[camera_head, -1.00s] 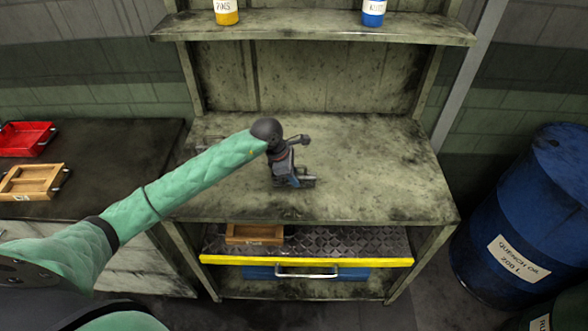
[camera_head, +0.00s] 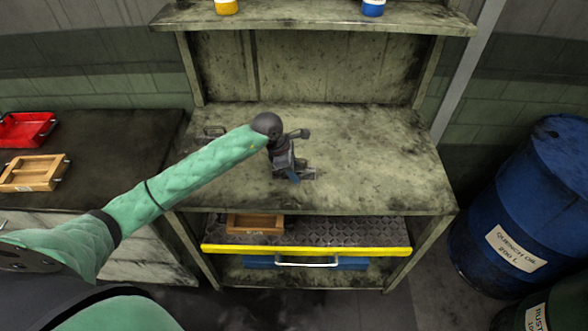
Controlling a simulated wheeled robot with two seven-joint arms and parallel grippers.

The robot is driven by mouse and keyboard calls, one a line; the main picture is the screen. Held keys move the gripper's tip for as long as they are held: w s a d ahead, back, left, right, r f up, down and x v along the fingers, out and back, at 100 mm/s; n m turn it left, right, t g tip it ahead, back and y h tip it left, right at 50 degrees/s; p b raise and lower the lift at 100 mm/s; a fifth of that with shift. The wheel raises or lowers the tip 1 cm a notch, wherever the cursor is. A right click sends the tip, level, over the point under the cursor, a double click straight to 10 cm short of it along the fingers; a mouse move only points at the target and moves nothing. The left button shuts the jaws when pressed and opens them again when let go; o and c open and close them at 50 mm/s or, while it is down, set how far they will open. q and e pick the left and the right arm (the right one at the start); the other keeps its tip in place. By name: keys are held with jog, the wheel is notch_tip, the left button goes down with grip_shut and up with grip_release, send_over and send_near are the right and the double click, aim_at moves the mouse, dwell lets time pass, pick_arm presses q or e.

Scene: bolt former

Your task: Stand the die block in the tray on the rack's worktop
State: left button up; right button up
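My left gripper (camera_head: 294,178) is over the middle of the rack's worktop (camera_head: 370,165), pointing down, at the end of my green-sleeved arm. A small blue patch shows at its fingers. I cannot tell if this is part of the gripper or a held piece, nor whether the fingers are open. No die block can be made out clearly. A dark, handle-like edge (camera_head: 213,130) shows on the worktop's left side; my arm hides what is around it, so I cannot tell if it belongs to a tray. My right gripper is not in view.
A red tray (camera_head: 24,127) and a wooden tray (camera_head: 33,173) sit on the dark bench at left. Another wooden tray (camera_head: 255,223) is on the lower shelf. Blue drum (camera_head: 530,200) stands right. The worktop's right half is clear.

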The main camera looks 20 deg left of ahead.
pick_arm(q)
jog(key=shift+r, duration=0.15)
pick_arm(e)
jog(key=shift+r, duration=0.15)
pick_arm(q)
jog(key=shift+a+r, duration=0.15)
jog(key=b+v, duration=0.3)
jog(key=v, duration=0.2)
jog(key=shift+a+r, duration=0.2)
jog(key=shift+r, duration=0.15)
jog(key=b+v, duration=0.1)
jog(key=v, duration=0.3)
jog(key=shift+b+v, duration=0.4)
jog(key=shift+v, duration=0.45)
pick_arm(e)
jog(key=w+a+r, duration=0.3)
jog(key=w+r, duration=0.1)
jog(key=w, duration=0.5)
pick_arm(q)
jog(key=shift+s, duration=0.1)
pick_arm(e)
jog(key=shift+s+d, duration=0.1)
